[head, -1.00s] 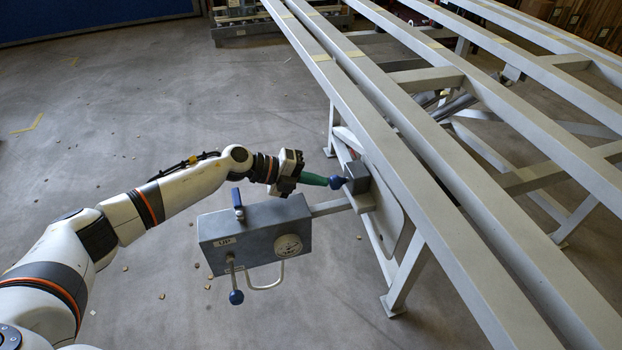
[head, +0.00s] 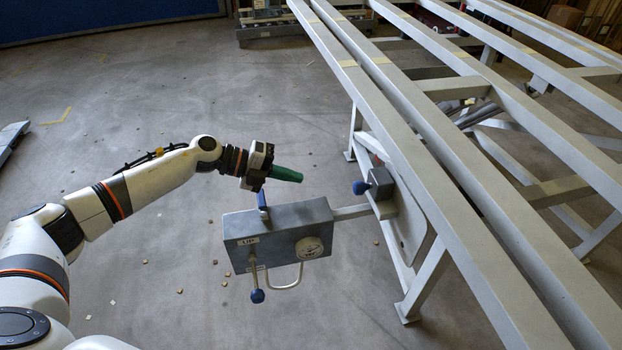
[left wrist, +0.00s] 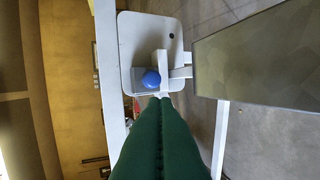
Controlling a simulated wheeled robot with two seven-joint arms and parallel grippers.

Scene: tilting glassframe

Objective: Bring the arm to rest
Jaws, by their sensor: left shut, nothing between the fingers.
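My left gripper (head: 287,174) has green fingers that are shut with nothing between them. In the head view it hangs above the grey control box (head: 278,237), apart from it. The blue knob (head: 361,187) on the small grey block at the frame's side is to the right of the fingertips, with a clear gap. In the left wrist view the green fingers (left wrist: 160,110) point toward the blue knob (left wrist: 151,79) on its white plate. My right gripper is not in view.
The grey glass frame (head: 440,150) with long beams fills the right side. The box carries a blue-topped lever (head: 263,199) close below the gripper and a blue ball handle (head: 257,296). The floor (head: 110,150) behind the arm is open.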

